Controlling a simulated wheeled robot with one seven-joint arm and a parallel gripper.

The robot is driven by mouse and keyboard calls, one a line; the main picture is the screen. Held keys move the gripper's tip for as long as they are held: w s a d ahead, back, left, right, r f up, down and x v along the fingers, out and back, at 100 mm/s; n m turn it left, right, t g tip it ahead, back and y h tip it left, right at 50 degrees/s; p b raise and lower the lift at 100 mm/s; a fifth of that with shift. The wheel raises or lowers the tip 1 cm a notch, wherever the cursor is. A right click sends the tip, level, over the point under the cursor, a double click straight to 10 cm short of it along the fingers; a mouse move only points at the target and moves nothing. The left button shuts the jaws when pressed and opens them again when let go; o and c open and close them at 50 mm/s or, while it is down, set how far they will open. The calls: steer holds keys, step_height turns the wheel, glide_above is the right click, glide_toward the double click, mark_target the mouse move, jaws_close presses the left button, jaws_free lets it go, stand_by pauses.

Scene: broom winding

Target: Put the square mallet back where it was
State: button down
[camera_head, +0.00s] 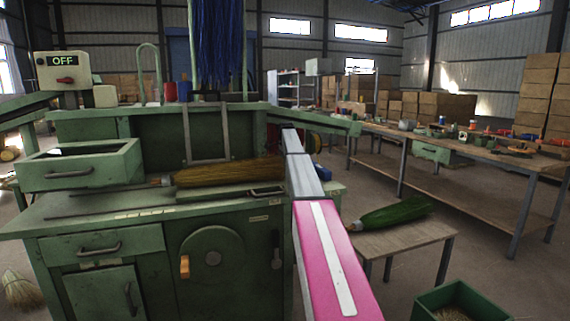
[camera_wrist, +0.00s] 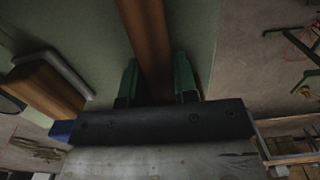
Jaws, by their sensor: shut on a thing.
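In the wrist view my gripper (camera_wrist: 157,78) has its two green fingers on either side of a brown wooden handle (camera_wrist: 148,35), and is shut on it. The handle runs up out of the top of the picture. Its far end is out of view, so I cannot see a mallet head on it. A brown wooden block (camera_wrist: 45,90) with a grey bar beside it shows at the left of the wrist view, apart from my fingers; I cannot tell what it is. In the head view my arm hides the gripper and what it holds.
A green machine bench (camera_head: 130,210) fills the left, with a straw broom (camera_head: 230,172) lying on it and blue bristles (camera_head: 215,40) above. A green broom (camera_head: 392,213) lies on a small table (camera_head: 400,242) at right. A long workbench (camera_head: 470,145) with many tools stands behind.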

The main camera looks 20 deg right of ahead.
steer(key=shift+f, duration=0.15)
steer(key=c, duration=0.9)
jaws_free()
steer(key=r, duration=1.2)
steer(key=shift+d+r, duration=0.15)
steer(key=shift+d, duration=0.1)
